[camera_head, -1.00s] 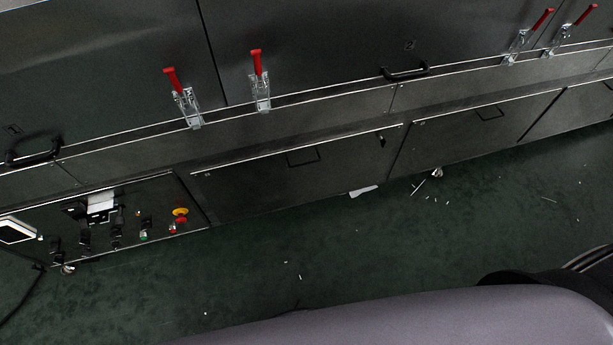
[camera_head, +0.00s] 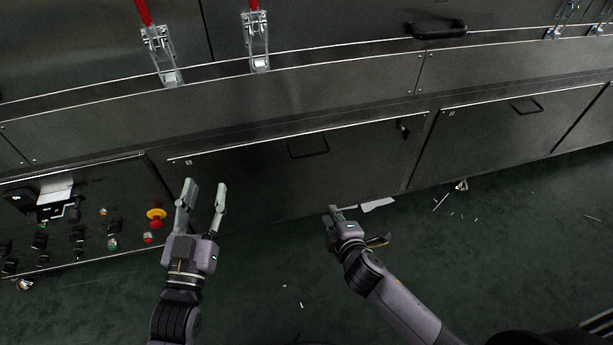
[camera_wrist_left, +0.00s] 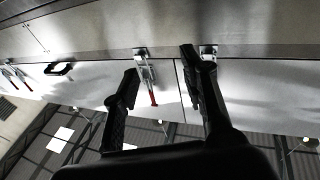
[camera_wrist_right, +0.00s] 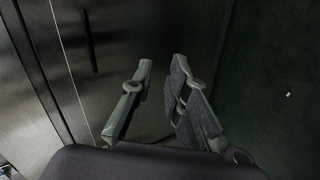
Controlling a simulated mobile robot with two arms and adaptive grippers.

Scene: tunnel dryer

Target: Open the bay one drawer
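The drawer front (camera_head: 250,180) in the middle of the machine's lower row is dark metal and closed, with a folded-looking handle (camera_head: 308,147) and a small dark latch or lock (camera_head: 402,128) at its upper right. Its small label is too tiny to read. My left gripper (camera_head: 206,188) is open and empty, in front of the drawer's left part. My right gripper (camera_head: 352,226) is open and empty, below and right of the handle, apart from it. In the right wrist view, its fingers (camera_wrist_right: 163,62) are spread near dark panels.
A control panel (camera_head: 85,215) with a yellow-red button (camera_head: 156,214) stands left of the drawer. Another drawer (camera_head: 510,130) is to the right. Red-handled clamps (camera_head: 160,50) and (camera_head: 256,38) and a black handle (camera_head: 436,29) sit above. White scraps (camera_head: 378,204) lie on the floor.

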